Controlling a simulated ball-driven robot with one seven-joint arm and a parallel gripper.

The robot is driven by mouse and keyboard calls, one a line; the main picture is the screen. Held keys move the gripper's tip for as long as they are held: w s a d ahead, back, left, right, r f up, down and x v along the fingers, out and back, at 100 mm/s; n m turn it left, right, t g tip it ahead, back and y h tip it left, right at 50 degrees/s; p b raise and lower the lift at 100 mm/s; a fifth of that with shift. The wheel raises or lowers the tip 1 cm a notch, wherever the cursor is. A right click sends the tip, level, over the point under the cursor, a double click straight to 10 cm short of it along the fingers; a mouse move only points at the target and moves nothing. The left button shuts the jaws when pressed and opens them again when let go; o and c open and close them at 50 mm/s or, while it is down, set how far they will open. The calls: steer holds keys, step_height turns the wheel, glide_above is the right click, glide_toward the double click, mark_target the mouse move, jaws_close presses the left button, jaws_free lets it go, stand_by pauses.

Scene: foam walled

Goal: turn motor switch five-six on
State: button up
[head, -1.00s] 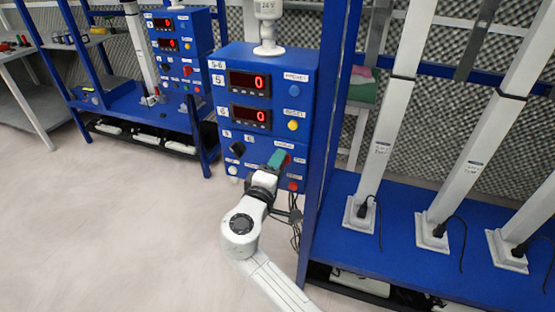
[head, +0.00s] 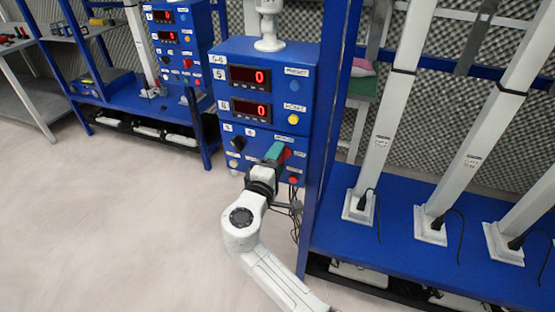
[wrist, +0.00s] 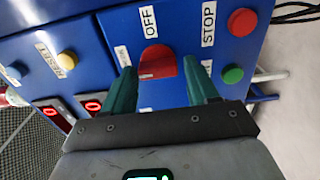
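The blue control box (head: 265,60) labelled 5-6 stands in the middle of the head view. Its two red displays, 5 (head: 250,77) and 6 (head: 250,109), both read 0. The red motor switch (wrist: 157,61) is on the box's front, with an OFF label beside it in the wrist view. My gripper (wrist: 163,78) is open, with its two teal fingers on either side of the switch and gaps showing between them and it. In the head view my gripper (head: 275,152) is at the box's lower panel and partly hides the switch.
A red button (wrist: 242,22) by the STOP label and a green button (wrist: 232,74) lie close to one finger. A yellow button (wrist: 67,60) is on the other side. A blue frame post (head: 328,130) stands right of the box. Open floor (head: 110,220) lies to the left.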

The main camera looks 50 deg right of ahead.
steer(key=shift+o, duration=0.9)
steer(key=v, duration=1)
steer(key=shift+s+a, duration=0.2)
steer(key=shift+a, duration=0.15)
